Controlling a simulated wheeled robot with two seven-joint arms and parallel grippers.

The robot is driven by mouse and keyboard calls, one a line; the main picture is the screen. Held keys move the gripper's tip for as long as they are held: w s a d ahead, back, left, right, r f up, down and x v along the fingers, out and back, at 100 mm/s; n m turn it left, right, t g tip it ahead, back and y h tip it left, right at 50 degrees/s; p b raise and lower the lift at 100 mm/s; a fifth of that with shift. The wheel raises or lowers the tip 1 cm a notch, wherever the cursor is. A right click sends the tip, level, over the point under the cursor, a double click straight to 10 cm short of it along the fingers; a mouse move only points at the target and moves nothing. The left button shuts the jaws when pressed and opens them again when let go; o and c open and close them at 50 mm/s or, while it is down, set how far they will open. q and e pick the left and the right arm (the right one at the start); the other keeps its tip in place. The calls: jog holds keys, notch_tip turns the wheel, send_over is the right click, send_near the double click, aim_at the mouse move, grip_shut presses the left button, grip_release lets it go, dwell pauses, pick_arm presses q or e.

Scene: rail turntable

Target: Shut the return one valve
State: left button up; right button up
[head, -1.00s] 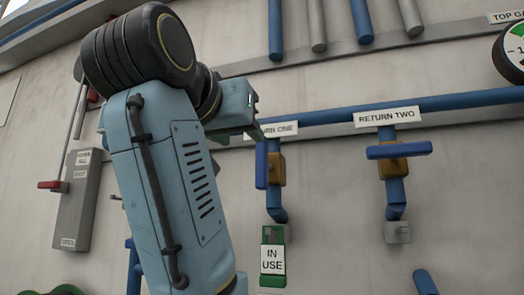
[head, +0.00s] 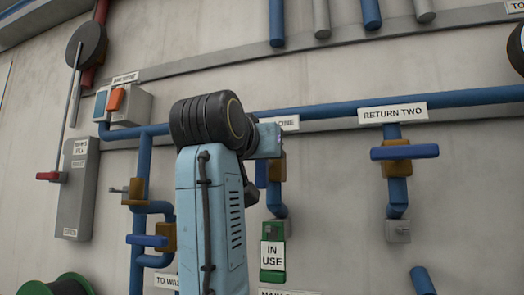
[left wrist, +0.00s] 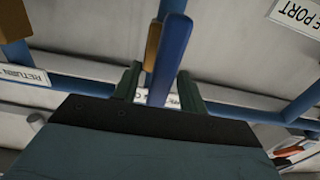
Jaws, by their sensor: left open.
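The return one valve has a blue lever (head: 262,173) and a brass body (head: 276,169). Its lever points along its vertical pipe, and my left arm partly hides it and its label. My left gripper is at the valve's upper end in the head view, its fingertips hard to make out there. In the left wrist view my left gripper (left wrist: 158,88) is open, with one finger on each side of the blue lever (left wrist: 172,55). I see no clear contact between fingers and lever. The brass body (left wrist: 152,45) shows just left of the lever. My right gripper is out of view.
A green "IN USE" tag (head: 272,257) hangs below the valve. The return two valve (head: 404,152) is to the right, its blue lever crosswise. Left of my arm are another blue-levered valve (head: 147,240), a grey box (head: 76,195) and a green reel (head: 55,286).

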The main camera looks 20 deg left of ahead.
pick_arm(q)
grip_shut()
jog(key=m, duration=0.2)
jog(key=m+b, duration=0.1)
jog(key=shift+d+m, duration=0.2)
jog(key=shift+m, duration=0.2)
jog(key=m, duration=0.1)
jog(key=m+b, duration=0.1)
jog(key=m, duration=0.1)
jog(key=shift+d+f+m, duration=0.15)
jog(key=shift+d+m, duration=0.05)
jog(key=shift+m, duration=0.1)
jog(key=shift+d+f+m, duration=0.15)
jog(key=shift+f+m, duration=0.05)
jog(key=shift+m, duration=1.55)
jog(key=shift+d+f+m, duration=0.1)
jog(key=shift+f+m, duration=0.1)
jog(key=shift+m, duration=1.6)
jog(key=shift+d+f+m, duration=0.15)
jog(key=shift+f+m, duration=0.05)
jog(key=shift+m, duration=1.55)
grip_release()
jog(key=shift+s, duration=0.1)
